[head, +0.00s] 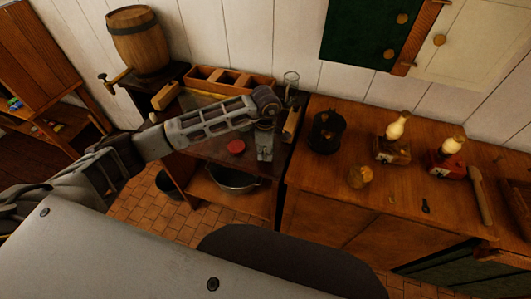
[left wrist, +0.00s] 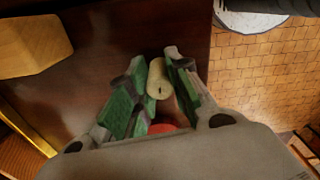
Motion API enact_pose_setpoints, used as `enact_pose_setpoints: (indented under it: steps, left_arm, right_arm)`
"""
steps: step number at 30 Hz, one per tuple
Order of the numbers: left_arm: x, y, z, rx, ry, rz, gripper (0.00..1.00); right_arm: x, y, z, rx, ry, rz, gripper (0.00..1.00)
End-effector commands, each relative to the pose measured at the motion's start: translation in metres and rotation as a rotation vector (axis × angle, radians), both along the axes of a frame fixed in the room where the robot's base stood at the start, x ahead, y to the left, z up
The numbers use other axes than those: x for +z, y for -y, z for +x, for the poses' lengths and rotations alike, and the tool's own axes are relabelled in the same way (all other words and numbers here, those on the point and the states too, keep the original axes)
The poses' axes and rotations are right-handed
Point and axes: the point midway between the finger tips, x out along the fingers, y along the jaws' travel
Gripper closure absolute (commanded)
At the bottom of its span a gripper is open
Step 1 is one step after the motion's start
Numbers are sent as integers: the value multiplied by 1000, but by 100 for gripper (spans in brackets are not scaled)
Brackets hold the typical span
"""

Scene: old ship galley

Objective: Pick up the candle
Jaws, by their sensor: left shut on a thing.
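The candle (left wrist: 157,78) is a short cream cylinder with a dark wick spot. In the left wrist view it sits between the green-padded fingers of my left gripper (left wrist: 160,85), which is shut on it. In the head view my left gripper (head: 264,151) points down over the dark wooden counter, and the candle cannot be made out there. I cannot tell whether the candle touches the counter. A red round thing (head: 236,147) lies on the counter left of the gripper; red also shows below the candle in the wrist view (left wrist: 162,128). My right gripper is not in view.
A wooden divided box (head: 208,80) and a glass (head: 291,80) stand behind. A black pot (head: 327,131), a yellowish jar (head: 360,175) and two lamps (head: 392,146) (head: 448,158) stand on the right counter. A metal pan (head: 234,181) sits on the shelf below.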

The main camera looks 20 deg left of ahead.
Motion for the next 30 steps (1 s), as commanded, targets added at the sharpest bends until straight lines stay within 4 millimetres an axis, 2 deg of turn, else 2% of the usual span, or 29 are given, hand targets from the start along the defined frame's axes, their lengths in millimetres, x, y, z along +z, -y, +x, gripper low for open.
enact_pose_setpoints:
  steps: [8, 13, 21, 25, 30]
  left_arm:
    - [20, 0, 1, 1, 3, -1, 95]
    - [43, 0, 1, -1, 4, 0, 95]
    - [80, 0, 1, 0, 3, -1, 95]
    - [92, 0, 1, 0, 1, -1, 95]
    - [98, 0, 0, 0, 1, 0, 95]
  right_arm:
    - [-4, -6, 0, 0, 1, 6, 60]
    - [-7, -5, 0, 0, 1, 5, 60]
    - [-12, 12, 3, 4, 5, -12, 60]
    - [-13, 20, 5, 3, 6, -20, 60]
    - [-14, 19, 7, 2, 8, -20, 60]
